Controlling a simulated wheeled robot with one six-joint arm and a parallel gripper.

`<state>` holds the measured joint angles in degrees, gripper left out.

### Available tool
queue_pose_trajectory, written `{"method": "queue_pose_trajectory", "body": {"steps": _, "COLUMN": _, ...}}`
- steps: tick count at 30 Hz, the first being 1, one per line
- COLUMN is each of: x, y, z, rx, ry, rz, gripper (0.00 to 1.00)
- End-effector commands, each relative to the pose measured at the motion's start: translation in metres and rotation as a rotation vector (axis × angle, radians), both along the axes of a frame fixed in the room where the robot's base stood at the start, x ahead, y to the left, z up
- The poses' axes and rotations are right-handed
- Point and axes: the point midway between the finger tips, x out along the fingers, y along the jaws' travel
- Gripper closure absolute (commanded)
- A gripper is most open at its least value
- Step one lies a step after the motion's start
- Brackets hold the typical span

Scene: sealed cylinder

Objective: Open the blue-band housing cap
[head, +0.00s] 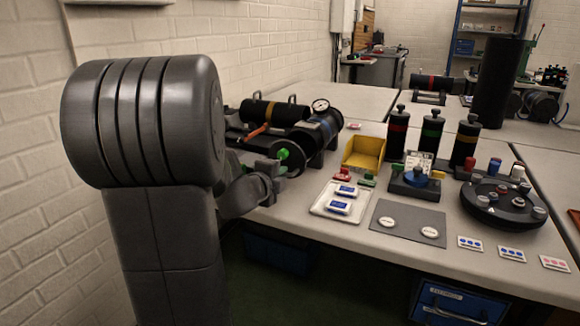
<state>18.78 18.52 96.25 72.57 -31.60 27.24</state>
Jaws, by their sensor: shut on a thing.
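The blue-band housing (328,122) is a dark cylinder lying on its side on the bench, with a blue band and a round gauge on top. Its near end carries the dark round cap (297,160), with a green knob (283,154) at its face. My gripper (277,166) is at this near end, shut on the green knob. My own arm hides part of the fingers, and the contact is small in the view. The cap appears to sit against the end of the housing; I cannot tell whether there is a gap.
A second dark cylinder (272,112) with an orange handle lies behind. To the right are a yellow bin (364,152), a white tray (322,207), a grey mat (381,226), upright banded cylinders (432,132) and a round black turntable (480,213). A brick wall is close on the left.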

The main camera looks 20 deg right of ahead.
Motion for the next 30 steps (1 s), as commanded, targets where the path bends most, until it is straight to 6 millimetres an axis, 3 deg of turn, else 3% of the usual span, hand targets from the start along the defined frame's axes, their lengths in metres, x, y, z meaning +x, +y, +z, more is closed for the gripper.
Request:
{"method": "queue_pose_trajectory", "body": {"steps": 3, "x": -0.018, "y": 0.023, "z": 0.0, "rx": 0.002, "ry": 0.002, "rz": 0.004, "gripper": 1.0}}
{"method": "queue_pose_trajectory", "body": {"steps": 9, "x": -0.039, "y": 0.046, "z": -0.001, "rx": 0.001, "ry": 0.003, "rz": 0.002, "gripper": 1.0}}
{"method": "queue_pose_trajectory", "body": {"steps": 24, "x": -0.047, "y": 0.054, "z": -0.001, "rx": 0.002, "ry": 0.002, "rz": 0.0, "gripper": 1.0}}
{"method": "queue_pose_trajectory", "body": {"steps": 25, "x": -0.046, "y": 0.054, "z": -0.002, "rx": 0.002, "ry": 0.002, "rz": 0.0, "gripper": 0.87}}
{"method": "queue_pose_trajectory", "body": {"steps": 27, "x": -0.046, "y": 0.054, "z": -0.001, "rx": 0.002, "ry": 0.002, "rz": 0.0, "gripper": 0.74}}
{"method": "queue_pose_trajectory", "body": {"steps": 28, "x": -0.046, "y": 0.054, "z": -0.001, "rx": 0.002, "ry": 0.002, "rz": 0.0, "gripper": 0.69}}
{"method": "queue_pose_trajectory", "body": {"steps": 30, "x": -0.046, "y": 0.054, "z": -0.001, "rx": 0.002, "ry": 0.002, "rz": 0.0, "gripper": 0.69}}
